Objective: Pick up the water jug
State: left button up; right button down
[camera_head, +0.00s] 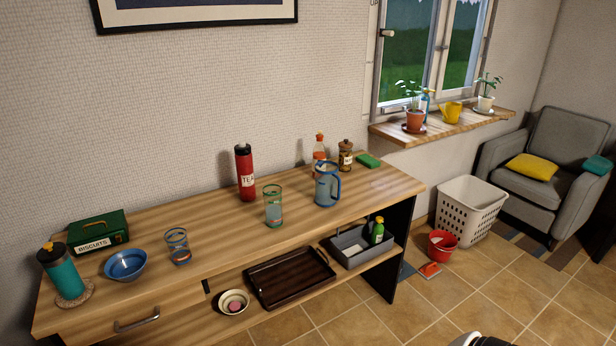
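The water jug (327,186) is a clear, bluish vessel with a blue handle on its right side. It stands upright on the wooden sideboard top (215,222), toward its right end. A tall glass with a green rim (273,206) stands to its left, a small gap apart. Neither of my grippers can be made out in the head view. A small white and black shape shows at the bottom edge, right of the middle; I cannot tell what it is.
A bowl (125,265) is at left. A dark tray (290,277) lies on the lower shelf. The tiled floor in front is mostly clear.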

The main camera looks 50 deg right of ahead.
aim_at(327, 180)
jog(key=z, duration=1.65)
jog(key=i, duration=0.05)
